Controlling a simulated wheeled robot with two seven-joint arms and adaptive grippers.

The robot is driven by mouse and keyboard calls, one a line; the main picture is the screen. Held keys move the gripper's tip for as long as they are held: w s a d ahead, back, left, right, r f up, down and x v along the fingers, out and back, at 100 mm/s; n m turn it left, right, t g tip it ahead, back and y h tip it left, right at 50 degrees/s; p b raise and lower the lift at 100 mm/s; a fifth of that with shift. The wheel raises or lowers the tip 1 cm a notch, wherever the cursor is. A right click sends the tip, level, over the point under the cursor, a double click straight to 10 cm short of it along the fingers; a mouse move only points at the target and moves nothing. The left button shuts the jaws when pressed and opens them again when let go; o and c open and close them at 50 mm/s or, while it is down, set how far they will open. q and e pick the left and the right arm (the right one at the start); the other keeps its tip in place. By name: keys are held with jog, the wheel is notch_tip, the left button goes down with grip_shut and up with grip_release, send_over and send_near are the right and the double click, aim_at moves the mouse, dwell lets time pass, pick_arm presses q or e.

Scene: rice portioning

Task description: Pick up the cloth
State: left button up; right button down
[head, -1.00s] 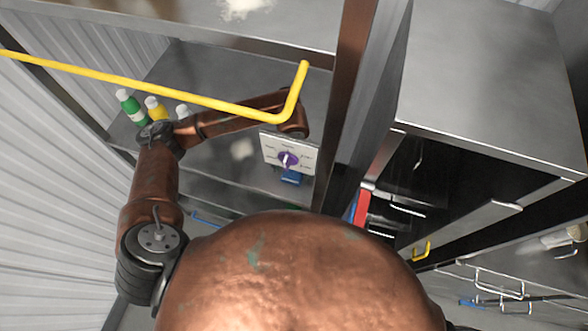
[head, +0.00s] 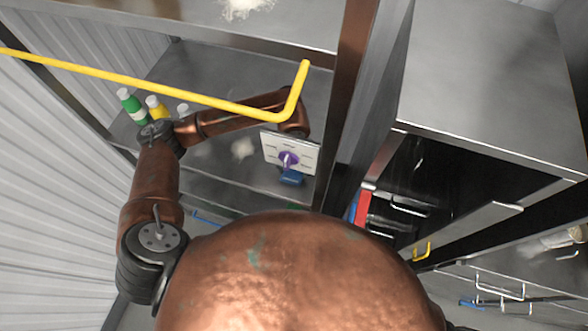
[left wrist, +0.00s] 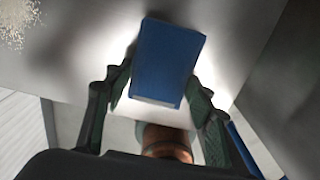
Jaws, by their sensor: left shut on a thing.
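The cloth (left wrist: 168,62) shows as a thick blue block in the left wrist view. It lies between the two dark fingers of my left gripper (left wrist: 160,85), which is shut on it. Pale steel lies behind it, and I cannot tell whether the cloth touches that surface. In the head view, the blue cloth (head: 292,178) shows small at the end of my left arm, below a white panel with a purple mark. The fingers are hidden there. My right gripper is not in view.
A yellow rail (head: 150,87) crosses above my left arm. Green (head: 131,106) and yellow-capped (head: 154,108) bottles stand at the back left. A patch of rice (left wrist: 14,22) lies on the steel at the wrist view's upper left. A steel cabinet (head: 485,90) stands at right.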

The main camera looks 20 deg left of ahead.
aim_at(292, 171)
pick_arm(q)
jog(key=shift+a+r, duration=0.15)
jog(key=shift+r, duration=0.35)
notch_tip(292, 171, up, 6)
jog(key=shift+f+b, duration=0.1)
jog(key=shift+b, duration=0.5)
jog(key=a+b, duration=0.3)
jog(key=a, duration=1.6)
jog(key=shift+w+a+b, duration=0.3)
jog(key=shift+a, duration=0.05)
jog(key=o, duration=0.5)
jog(key=c, duration=0.5)
